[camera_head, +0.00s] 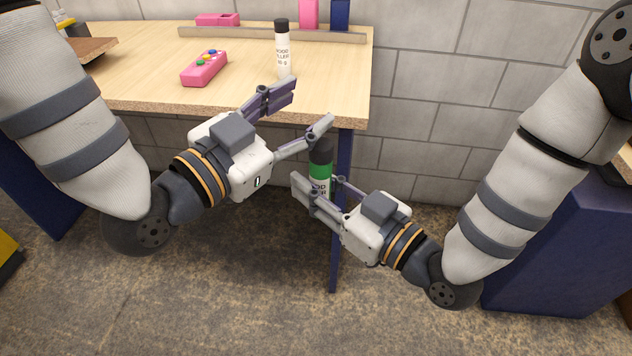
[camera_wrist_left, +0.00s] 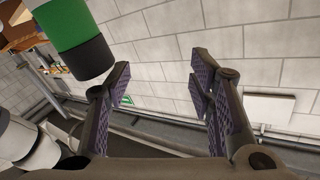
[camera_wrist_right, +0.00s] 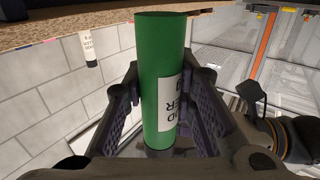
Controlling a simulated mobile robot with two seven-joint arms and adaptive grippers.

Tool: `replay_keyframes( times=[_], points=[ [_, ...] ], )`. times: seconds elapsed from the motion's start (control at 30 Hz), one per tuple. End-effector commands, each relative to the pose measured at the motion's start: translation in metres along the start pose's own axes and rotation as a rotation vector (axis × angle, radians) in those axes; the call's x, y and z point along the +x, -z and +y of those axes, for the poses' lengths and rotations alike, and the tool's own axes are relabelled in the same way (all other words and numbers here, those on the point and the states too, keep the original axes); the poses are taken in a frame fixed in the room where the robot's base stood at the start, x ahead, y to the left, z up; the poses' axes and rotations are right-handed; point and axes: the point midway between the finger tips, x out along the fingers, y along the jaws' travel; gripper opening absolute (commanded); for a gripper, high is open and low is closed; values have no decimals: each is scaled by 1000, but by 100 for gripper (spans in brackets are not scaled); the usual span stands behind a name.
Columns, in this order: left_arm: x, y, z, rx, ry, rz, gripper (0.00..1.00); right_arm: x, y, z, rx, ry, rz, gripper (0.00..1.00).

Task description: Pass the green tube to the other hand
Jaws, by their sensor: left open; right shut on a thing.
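The green tube (camera_head: 319,170) has a black cap and a white label with dark lettering. My right gripper (camera_head: 316,187) is shut on it and holds it upright in the air, in front of the table's right edge. In the right wrist view the green tube (camera_wrist_right: 160,60) stands between the two pads. My left gripper (camera_head: 310,104) is open and empty, above the tube's cap. In the left wrist view the green tube (camera_wrist_left: 72,25) and its cap lie at upper left, beside the left finger and not between the fingers.
A wooden table (camera_head: 140,85) stands behind. On it are a white tube with a black cap (camera_head: 283,55), a pink box with coloured buttons (camera_head: 204,69), and pink and blue things near a grey rail (camera_head: 265,36) at the back. Open floor lies below my grippers.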

Motion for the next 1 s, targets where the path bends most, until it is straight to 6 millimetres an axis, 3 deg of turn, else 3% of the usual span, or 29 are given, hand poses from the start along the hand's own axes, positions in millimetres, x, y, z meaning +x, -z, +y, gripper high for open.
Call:
replay_keyframes(
  times=[0.1,0.13,0.37,0.57,0.67,0.8,0.9,1.0],
  points=[
    [-10,-2,-39,38,88,-75,49,0,0,0,0,0,1,0],
    [-13,-10,-42,30,95,-105,49,0,0,0,0,0,0,0],
    [-35,-96,-18,-117,71,-362,49,0,-1,0,1,0,0,0],
    [-83,-183,14,-279,67,-663,49,0,0,0,1,0,0,0],
    [-126,-231,39,-381,74,-865,49,0,0,0,1,0,0,0],
    [-202,-284,78,-525,103,-1161,49,0,0,0,1,0,0,0],
    [-259,-307,105,-615,135,-1364,49,0,0,0,0,0,0,0],
    [-308,-318,127,-682,170,-1533,49,0,0,0,0,0,0,0]
  ],
)
